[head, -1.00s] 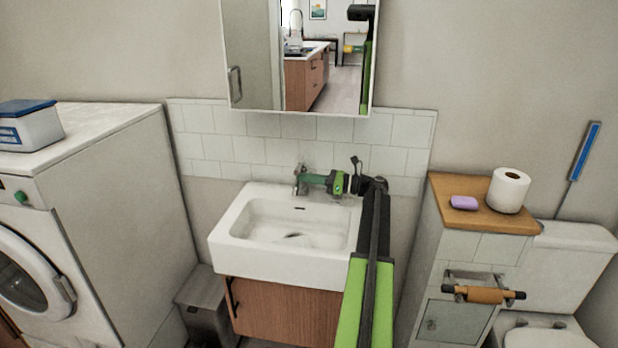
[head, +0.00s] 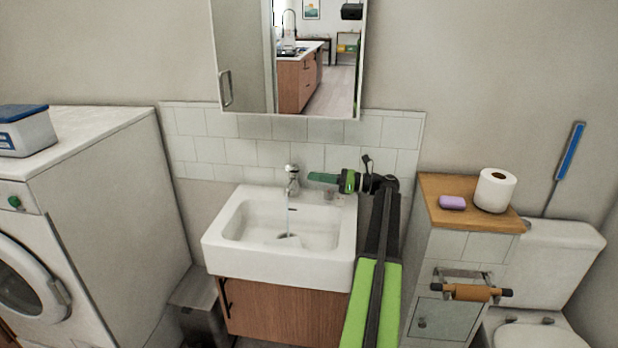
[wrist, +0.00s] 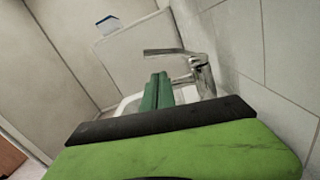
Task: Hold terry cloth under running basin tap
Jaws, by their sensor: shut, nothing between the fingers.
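The chrome basin tap (head: 292,182) stands at the back of the white basin (head: 222,252), and a thin stream of water (head: 290,221) falls from it into the bowl. My gripper (head: 312,177), with green fingers, is shut and empty just right of the tap, at about its height and apart from it. In the wrist view the shut green fingers (wrist: 155,92) point toward the basin, with the tap (wrist: 200,75) to their right and its lever or spout reaching left behind them. I see no terry cloth in either view.
A washing machine (head: 105,190) with a blue-lidded box (head: 22,132) stands left. Right is a wooden ledge (head: 470,212) with purple soap (head: 452,202) and a paper roll (head: 495,190). A mirror cabinet (head: 245,60) hangs above the tap.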

